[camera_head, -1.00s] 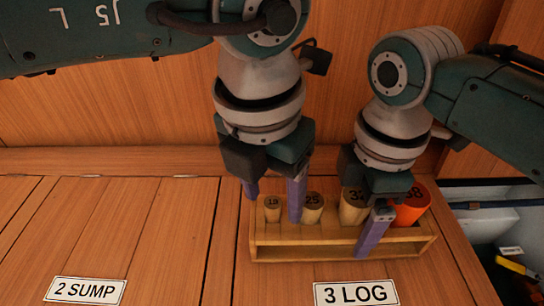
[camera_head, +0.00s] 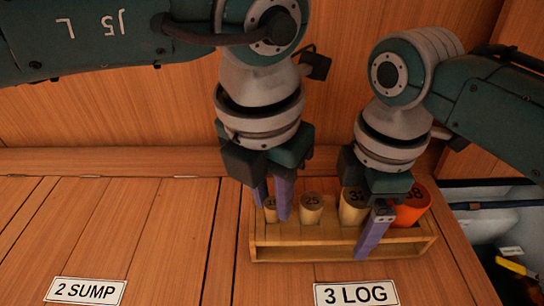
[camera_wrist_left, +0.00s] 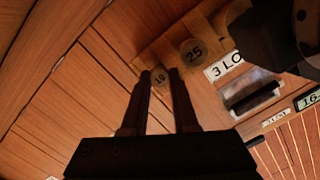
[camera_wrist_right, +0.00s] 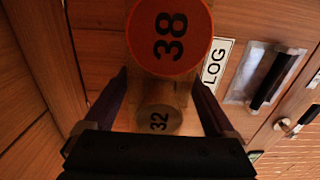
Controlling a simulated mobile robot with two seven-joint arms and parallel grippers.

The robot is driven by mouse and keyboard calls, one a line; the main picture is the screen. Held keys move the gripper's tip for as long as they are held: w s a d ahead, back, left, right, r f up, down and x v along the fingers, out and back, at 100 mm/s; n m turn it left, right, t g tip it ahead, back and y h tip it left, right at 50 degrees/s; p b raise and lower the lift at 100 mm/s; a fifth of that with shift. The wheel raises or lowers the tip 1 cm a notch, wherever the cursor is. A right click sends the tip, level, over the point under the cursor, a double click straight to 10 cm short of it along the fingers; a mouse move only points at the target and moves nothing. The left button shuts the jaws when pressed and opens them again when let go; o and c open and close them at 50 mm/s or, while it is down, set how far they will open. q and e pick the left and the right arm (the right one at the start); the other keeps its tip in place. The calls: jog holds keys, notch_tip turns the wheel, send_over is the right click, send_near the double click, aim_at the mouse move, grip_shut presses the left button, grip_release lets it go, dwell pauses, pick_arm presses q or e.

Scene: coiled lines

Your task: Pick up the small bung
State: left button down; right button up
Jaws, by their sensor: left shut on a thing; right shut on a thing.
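The small bung (camera_head: 270,215), a pale tan cork marked 19, stands at the left end of a wooden rack (camera_head: 300,254). It also shows in the left wrist view (camera_wrist_left: 160,80), between the fingertips. My left gripper (camera_head: 274,208) is shut on this bung, its purple fingers on either side; the near finger covers part of it in the head view. The bung appears to be in its rack place. My right gripper (camera_head: 371,228) is shut across the rack, one finger down its front face, between the 32 and 38 bungs. Its other fingertip is hidden in the head view.
Larger bungs stand in the same rack: 25 (camera_head: 311,208), 32 (camera_head: 352,207) and an orange 38 (camera_head: 412,207). Labels 2 SUMP (camera_head: 85,291) and 3 LOG (camera_head: 355,293) lie in front. The wooden top left of the rack is clear. A wooden wall rises behind.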

aim_at(272, 203)
dwell(0.4)
pick_arm(q)
notch_tip(272, 203, up, 10)
dwell(0.4)
pick_arm(e)
jog(key=o, duration=1.3)
